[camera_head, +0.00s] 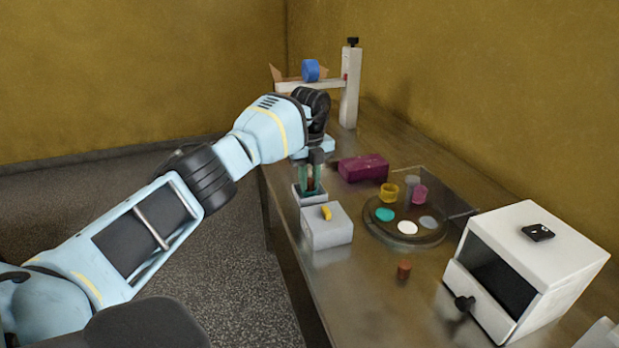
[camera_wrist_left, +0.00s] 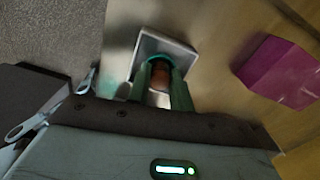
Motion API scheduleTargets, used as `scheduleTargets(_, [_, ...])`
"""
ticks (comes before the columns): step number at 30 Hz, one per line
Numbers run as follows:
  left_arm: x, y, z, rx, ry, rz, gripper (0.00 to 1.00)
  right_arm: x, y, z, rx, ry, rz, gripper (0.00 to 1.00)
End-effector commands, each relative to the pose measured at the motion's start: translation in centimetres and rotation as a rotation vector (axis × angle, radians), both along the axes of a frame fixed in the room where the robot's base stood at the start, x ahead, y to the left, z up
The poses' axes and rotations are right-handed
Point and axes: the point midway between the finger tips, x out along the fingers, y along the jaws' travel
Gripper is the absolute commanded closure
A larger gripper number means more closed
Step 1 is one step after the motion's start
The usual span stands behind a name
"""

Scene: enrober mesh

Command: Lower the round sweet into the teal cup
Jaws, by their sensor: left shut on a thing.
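My left gripper (camera_head: 311,182) points down over a small pale square tray (camera_head: 299,197) near the table's left edge. Its green fingers (camera_wrist_left: 163,82) are shut on a brown round sweet (camera_wrist_left: 161,76), which shows in the left wrist view. A teal curved rim (camera_wrist_left: 153,60), seemingly the teal cup's, shows just beyond the sweet, inside the square tray (camera_wrist_left: 143,49). The fingers and sweet hide most of the cup. I cannot tell whether the sweet touches it. A separate teal disc (camera_head: 385,214) lies on a round turntable. My right gripper is not in view.
A grey block with a yellow piece (camera_head: 327,236) stands just in front of the tray. A purple box (camera_head: 363,168) stands to the right; it also shows in the wrist view (camera_wrist_left: 277,72). The turntable (camera_head: 376,229) holds small cups and discs. A white cabinet (camera_head: 560,262) stands at right.

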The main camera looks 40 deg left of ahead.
Motion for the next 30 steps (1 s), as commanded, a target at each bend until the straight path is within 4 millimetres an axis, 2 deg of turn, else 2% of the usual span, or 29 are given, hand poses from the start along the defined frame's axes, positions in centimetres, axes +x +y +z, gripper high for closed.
scheduleTargets(2, [0.0, 0.0, 0.0, 0.0, 0.0, 0.0, 0.92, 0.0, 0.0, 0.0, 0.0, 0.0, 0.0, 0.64])
scheduleTargets(3, [0.0, 0.0, 0.0, 0.0, 0.0, 0.0, 0.76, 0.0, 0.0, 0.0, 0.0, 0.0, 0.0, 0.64])
scheduleTargets(9, [0.0, 0.0, 0.0, 0.0, 0.0, 0.0, 0.53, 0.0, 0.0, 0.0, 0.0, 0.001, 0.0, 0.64])
scheduleTargets(16, [0.0, 0.0, 0.0, 0.0, 0.0, 0.0, 0.53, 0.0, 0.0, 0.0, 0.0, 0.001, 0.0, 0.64])
scheduleTargets(20, [0.0, 0.0, 0.8, 0.0, -0.002, 0.0, 0.53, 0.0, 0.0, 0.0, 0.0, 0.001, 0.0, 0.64])
scheduleTargets(30, [0.1, 0.0, 5.9, 0.0, -0.003, 0.0, 0.53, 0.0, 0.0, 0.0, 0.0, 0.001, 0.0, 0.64])
